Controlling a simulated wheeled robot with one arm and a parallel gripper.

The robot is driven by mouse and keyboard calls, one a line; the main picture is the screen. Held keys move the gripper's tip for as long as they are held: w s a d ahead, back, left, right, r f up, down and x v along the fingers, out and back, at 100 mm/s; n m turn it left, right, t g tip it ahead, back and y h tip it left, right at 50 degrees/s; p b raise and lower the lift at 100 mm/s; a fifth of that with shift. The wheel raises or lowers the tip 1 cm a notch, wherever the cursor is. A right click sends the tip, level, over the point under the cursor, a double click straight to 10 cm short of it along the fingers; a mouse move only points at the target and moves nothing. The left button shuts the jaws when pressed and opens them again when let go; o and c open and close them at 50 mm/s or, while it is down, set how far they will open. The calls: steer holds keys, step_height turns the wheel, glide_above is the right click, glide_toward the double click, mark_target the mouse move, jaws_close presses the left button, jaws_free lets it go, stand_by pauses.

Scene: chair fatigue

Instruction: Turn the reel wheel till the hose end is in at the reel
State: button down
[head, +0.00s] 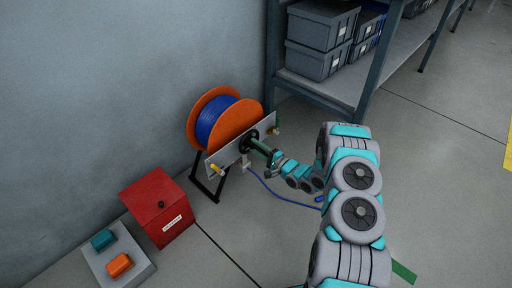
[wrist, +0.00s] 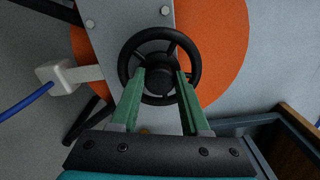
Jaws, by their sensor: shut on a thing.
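The hose reel has orange discs (head: 214,105) and blue hose (head: 213,121) wound between them, on a black stand by the wall. A black reel wheel (wrist: 160,42) sits on the grey plate on its front. My gripper (head: 255,143) reaches the wheel from the right. In the wrist view the green fingers of my gripper (wrist: 160,76) are shut on the wheel's dark hub. The blue hose also runs out through a white guide (wrist: 68,76) and along the floor in the head view. The hose end is not clearly seen; my arm hides part of the floor there.
A red box (head: 157,207) and a grey panel (head: 139,266) with teal and orange blocks stand at the lower left. A shelf (head: 345,91) with grey bins stands behind on the right. The floor at right is mostly clear.

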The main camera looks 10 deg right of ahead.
stand_by(0.4)
steer(key=shift+c, duration=1.9)
jaws_free()
steer(key=v, duration=0.7)
steer(key=shift+s+d+b, duration=0.25)
steer(key=shift+s+b, duration=0.05)
